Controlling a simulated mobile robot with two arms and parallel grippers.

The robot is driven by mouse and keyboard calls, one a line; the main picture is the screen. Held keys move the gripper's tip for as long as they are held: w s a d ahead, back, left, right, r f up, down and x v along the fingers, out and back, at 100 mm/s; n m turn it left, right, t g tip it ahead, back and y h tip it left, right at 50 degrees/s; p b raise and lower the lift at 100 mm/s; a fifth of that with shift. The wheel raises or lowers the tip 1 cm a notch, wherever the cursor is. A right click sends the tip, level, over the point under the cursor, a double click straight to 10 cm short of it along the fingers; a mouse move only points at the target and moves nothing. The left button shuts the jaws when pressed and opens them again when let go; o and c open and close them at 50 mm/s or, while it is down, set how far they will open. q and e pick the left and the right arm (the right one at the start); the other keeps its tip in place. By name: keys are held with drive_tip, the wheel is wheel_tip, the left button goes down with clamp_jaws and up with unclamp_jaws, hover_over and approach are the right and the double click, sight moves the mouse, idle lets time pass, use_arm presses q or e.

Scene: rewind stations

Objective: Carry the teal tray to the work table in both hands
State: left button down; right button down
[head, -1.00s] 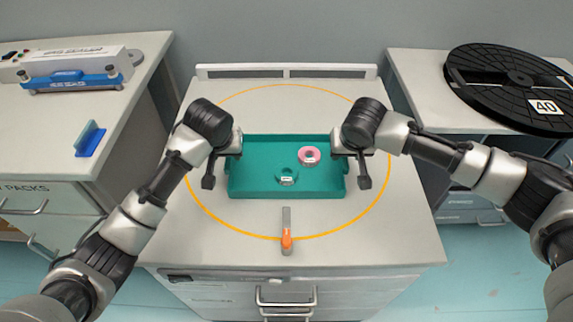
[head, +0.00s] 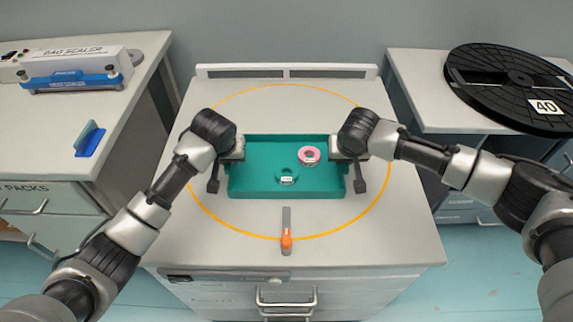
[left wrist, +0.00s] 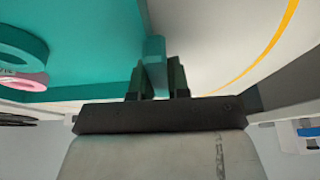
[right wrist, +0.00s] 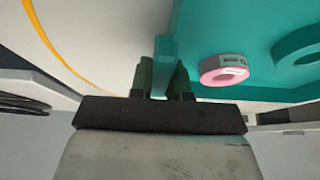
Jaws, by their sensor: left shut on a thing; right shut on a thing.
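The teal tray (head: 258,190) sits on the middle table inside a yellow ring, seen from above in the head view. It holds a pink reel (head: 309,155) and a teal reel (head: 287,177), both with white labels. My left gripper (head: 226,168) is shut on the tray's left side; in the left wrist view its fingers (left wrist: 157,80) pinch a teal tab. My right gripper (head: 349,168) is shut on the tray's right side; in the right wrist view its fingers (right wrist: 164,80) pinch a similar tab. Whether the tray touches the tabletop I cannot tell.
An orange-tipped grey tool (head: 287,232) lies in front of the tray on the ring line. A bag sealer (head: 75,68) and a blue holder (head: 90,139) stand on the left counter. A large black reel (head: 512,88) marked 40 lies on the right counter.

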use_arm(q)
drive_tip(key=shift+r, duration=0.1)
use_arm(e)
drive_tip(key=shift+r, duration=0.1)
